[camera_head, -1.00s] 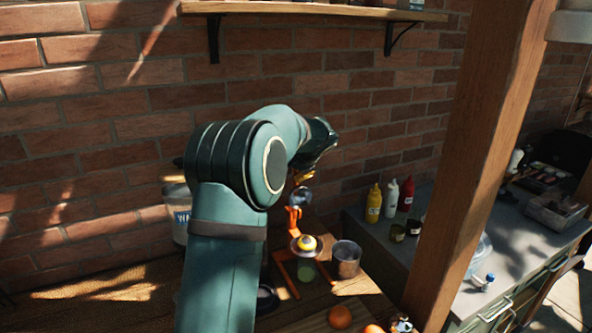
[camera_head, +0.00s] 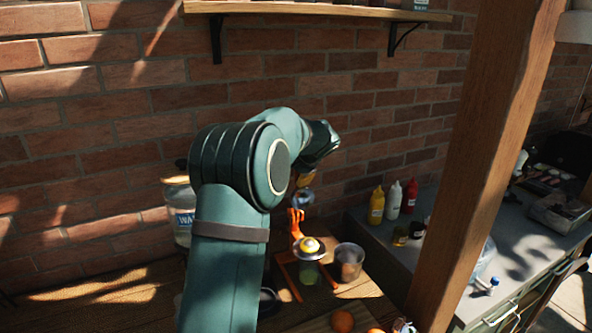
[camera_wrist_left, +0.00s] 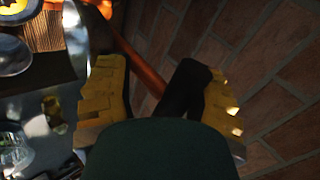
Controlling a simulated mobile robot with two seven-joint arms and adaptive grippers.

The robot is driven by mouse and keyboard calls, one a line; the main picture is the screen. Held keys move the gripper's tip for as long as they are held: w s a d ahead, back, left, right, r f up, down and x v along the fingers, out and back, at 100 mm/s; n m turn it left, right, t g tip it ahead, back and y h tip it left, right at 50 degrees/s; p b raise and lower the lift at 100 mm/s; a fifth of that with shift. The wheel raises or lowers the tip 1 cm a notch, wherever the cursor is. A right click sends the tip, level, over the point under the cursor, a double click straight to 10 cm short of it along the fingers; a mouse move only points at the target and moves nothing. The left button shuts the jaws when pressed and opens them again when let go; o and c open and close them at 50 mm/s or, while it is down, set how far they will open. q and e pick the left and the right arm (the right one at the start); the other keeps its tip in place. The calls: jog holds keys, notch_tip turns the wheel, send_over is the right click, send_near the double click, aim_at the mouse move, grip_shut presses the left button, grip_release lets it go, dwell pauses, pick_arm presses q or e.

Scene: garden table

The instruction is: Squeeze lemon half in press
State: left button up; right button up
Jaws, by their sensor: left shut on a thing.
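The orange press (camera_head: 297,222) stands on the wooden table, partly behind my left arm in the head view. The lemon half (camera_head: 310,245) sits cut face hidden in its lower cup, and a metal upper cup (camera_head: 303,197) hangs above it, apart. A glass (camera_head: 308,272) stands beneath the lower cup. My left gripper (camera_head: 305,178) is high over the press, shut on its lever, mostly hidden by the wrist. In the left wrist view the yellow fingers (camera_wrist_left: 165,105) show, with an orange bar (camera_wrist_left: 140,66) beyond. My right gripper is not clearly seen.
A metal cup (camera_head: 349,262) stands right of the press. A water jar (camera_head: 180,208) is at the left, bottles (camera_head: 393,200) are on the side counter, and a wooden post (camera_head: 480,160) rises at the right.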

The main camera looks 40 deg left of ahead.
pick_arm(q)
jog(key=v, duration=1.2)
jog(key=shift+a, duration=0.15)
